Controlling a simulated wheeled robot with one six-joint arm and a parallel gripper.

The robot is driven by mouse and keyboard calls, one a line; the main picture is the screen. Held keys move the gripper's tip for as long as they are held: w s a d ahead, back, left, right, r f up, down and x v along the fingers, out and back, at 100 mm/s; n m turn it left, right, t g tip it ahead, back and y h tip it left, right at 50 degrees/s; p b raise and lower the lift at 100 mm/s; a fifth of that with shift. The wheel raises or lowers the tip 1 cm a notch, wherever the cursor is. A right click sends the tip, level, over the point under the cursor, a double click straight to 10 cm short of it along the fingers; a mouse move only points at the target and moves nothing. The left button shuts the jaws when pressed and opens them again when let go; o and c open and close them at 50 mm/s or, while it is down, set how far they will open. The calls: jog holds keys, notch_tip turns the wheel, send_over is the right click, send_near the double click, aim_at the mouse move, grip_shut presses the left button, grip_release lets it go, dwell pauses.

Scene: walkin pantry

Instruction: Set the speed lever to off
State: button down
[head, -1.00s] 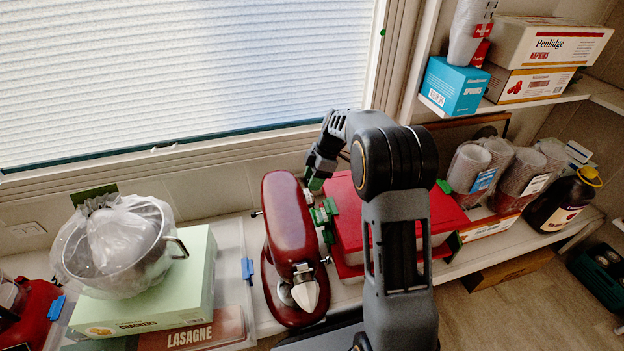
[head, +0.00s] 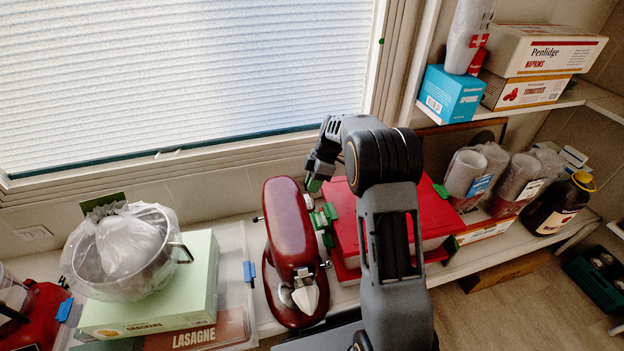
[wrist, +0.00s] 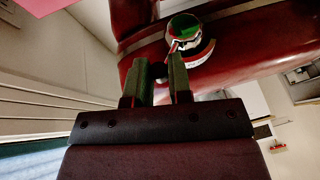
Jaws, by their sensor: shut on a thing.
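The mixer is dark red and glossy, standing on the counter in the head view (head: 290,228), and its red body fills the upper part of the wrist view (wrist: 235,62).
A red box (head: 430,212) stands close on the mixer's right. On the left, a bagged metal pot (head: 172,262) sits on a pale green crackers box (head: 203,295). Stacked cups (head: 465,174) and a dark jug (head: 553,208) stand farther right. The window is behind.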

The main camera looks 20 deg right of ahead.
jog(key=c, duration=1.1)
grip_release()
jog(key=shift+f, duration=0.2)
jog(key=shift+o, duration=0.2)
jog(key=shift+r, duration=0.15)
jog(key=p+v, duration=0.4)
jog(key=v, duration=0.9)
jog(key=shift+w+r+p, duration=0.15)
jog(key=shift+r+p, duration=0.15)
jog(key=shift+p, duration=0.1)
